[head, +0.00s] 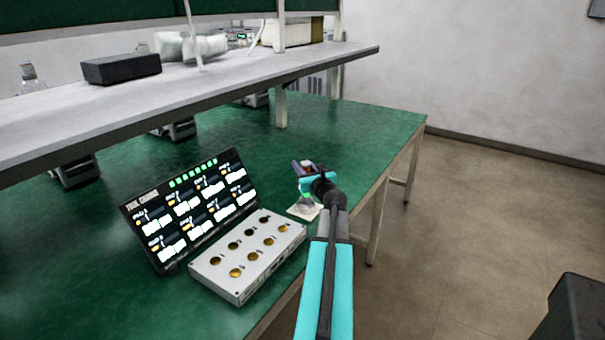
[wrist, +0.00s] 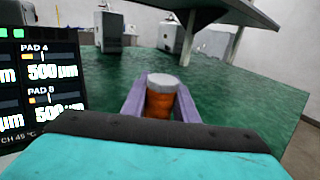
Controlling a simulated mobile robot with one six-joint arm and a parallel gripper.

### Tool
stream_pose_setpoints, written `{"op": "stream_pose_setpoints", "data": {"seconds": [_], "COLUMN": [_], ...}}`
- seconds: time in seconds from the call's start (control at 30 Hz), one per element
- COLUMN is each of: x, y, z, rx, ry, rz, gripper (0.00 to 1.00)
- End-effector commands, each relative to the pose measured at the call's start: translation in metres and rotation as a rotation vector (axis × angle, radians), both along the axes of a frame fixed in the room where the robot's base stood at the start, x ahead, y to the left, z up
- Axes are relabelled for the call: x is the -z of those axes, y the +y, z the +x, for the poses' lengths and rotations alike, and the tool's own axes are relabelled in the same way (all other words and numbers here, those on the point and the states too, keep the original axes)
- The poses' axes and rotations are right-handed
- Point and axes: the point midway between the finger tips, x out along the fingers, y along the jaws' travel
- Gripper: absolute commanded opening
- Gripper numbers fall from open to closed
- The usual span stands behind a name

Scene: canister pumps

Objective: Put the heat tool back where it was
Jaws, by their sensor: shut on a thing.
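My gripper (head: 304,167) is shut on an orange-brown cylinder with a pale grey top (wrist: 160,100). The cylinder stands between the two purple fingers (wrist: 161,101) in the wrist view; its lower part is hidden by my wrist. I cannot tell from its look whether it is the heat tool. In the head view my gripper is above the right front part of the green table, right of a grey box with round gold-coloured wells (head: 248,258). No well visibly holds a tool.
A tilted black display (head: 190,210) stands behind the grey box. A pale pad with a clear object (head: 304,209) lies below my gripper. The green table (head: 350,130) is clear behind it. A grey shelf (head: 200,95) with a black box (head: 121,68) overhangs the back left.

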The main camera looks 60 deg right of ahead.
Motion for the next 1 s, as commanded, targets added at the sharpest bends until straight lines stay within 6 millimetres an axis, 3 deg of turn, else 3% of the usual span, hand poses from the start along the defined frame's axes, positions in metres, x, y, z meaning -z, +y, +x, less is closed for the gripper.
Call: {"op": "stream_pose_setpoints", "data": {"seconds": [0.27, 0.77, 0.8, 0.87, 1.0], "x": [0.025, 0.031, 0.030, 0.030, 0.030], "y": [0.000, -0.001, -0.001, -0.001, -0.001], "z": [0.000, -0.001, -0.001, -0.001, -0.001], "rx": [0.000, 0.001, 0.001, 0.002, 0.002], "ry": [-0.001, -0.001, -0.001, -0.001, -0.001], "rz": [0.002, 0.000, 0.001, 0.001, 0.001], "gripper": [0.00, 0.00, 0.33, 0.43, 0.45]}}
